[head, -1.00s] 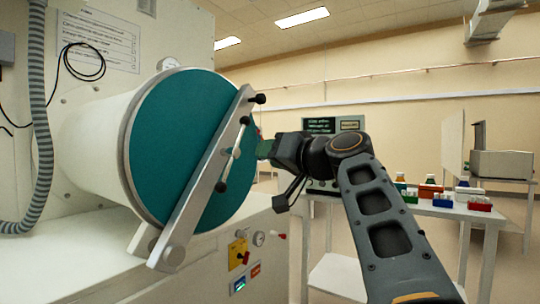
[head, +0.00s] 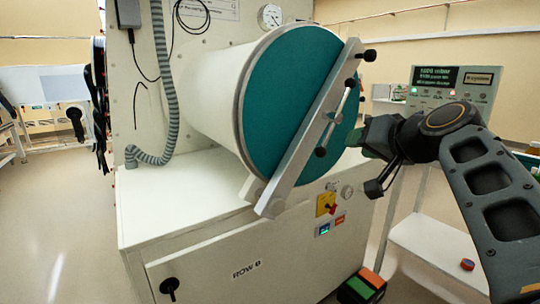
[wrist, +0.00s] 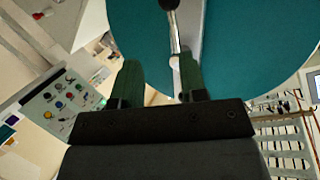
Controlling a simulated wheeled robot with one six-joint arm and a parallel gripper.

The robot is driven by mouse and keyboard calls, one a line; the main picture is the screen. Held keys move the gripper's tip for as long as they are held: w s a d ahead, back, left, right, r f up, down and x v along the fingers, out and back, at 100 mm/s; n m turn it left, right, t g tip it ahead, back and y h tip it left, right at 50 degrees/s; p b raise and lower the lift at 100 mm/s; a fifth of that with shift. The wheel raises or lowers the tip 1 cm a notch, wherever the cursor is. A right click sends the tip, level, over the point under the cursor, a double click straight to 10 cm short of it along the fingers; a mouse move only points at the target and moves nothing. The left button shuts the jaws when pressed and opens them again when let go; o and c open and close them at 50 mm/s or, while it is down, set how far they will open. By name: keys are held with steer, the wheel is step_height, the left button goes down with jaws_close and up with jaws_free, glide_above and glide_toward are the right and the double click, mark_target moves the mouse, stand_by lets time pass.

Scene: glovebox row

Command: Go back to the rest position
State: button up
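My gripper (head: 362,138) is in front of the right edge of the round teal door (head: 290,105) in the head view. In the wrist view its two green fingers (wrist: 160,82) stand apart with nothing held between them. A grey bar (head: 310,130) crosses the door at a slant. A thin handle rod (head: 338,115) with black knobs is on the bar, just left of the fingers. In the wrist view a rod end shows beyond the fingers, apart from them as far as I can tell.
The white glovebox cabinet (head: 230,265) stands below the door. An instrument panel (head: 450,88) and a white shelf (head: 440,240) with a small red and blue item (head: 467,265) are at the right. A coloured box (head: 362,285) lies low by the cabinet. Open floor (head: 60,220) is at the left.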

steer(key=s+a+f+n+g+h+p, duration=0.1)
steer(key=s+a+f+g+h+p, duration=0.1)
steer(key=s+p, duration=0.6)
steer(key=s+a+f+n+g+h+p, duration=0.1)
steer(key=s+f+g+h+p, duration=0.2)
steer(key=s+g+p, duration=0.4)
steer(key=shift+s+a+f+n+p, duration=0.35)
steer(key=shift+f+p, duration=0.4)
steer(key=shift+p, duration=4)
steer(key=shift+o, duration=0.3)
